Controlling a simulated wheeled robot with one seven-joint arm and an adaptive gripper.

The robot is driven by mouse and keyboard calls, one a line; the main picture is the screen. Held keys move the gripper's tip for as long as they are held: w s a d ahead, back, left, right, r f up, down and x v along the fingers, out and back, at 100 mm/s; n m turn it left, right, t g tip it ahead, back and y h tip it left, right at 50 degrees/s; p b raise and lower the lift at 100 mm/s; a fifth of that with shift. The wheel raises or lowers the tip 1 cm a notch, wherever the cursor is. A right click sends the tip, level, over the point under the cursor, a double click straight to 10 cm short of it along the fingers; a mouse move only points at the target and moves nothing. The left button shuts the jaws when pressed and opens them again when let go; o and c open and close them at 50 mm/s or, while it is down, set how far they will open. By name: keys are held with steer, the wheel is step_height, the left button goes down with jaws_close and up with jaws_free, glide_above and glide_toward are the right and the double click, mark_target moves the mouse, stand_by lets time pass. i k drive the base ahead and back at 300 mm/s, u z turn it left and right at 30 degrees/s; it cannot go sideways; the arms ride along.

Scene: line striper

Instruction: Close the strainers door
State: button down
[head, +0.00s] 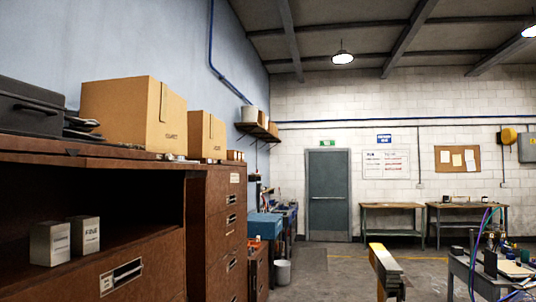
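A brown cabinet (205,180) fills the left side. Its near part has an open compartment (140,200) with two small pale boxes (66,240) inside, standing side by side. A brown panel with a label holder (120,274) is below the boxes. A thin brown panel (70,148) lies along the top of the opening. I cannot tell which panel is the strainers door, and the labels are too small to read.
Cardboard boxes (135,112) and a dark case (30,108) stand on the cabinet. Closed drawers (228,222) are to its right. Open floor (335,275) lies between the cabinet and beam.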

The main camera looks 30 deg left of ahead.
mark_target(157, 167)
steer(key=z, duration=0.1)
steer(key=i, duration=0.85)
steer(key=u, duration=1.15)
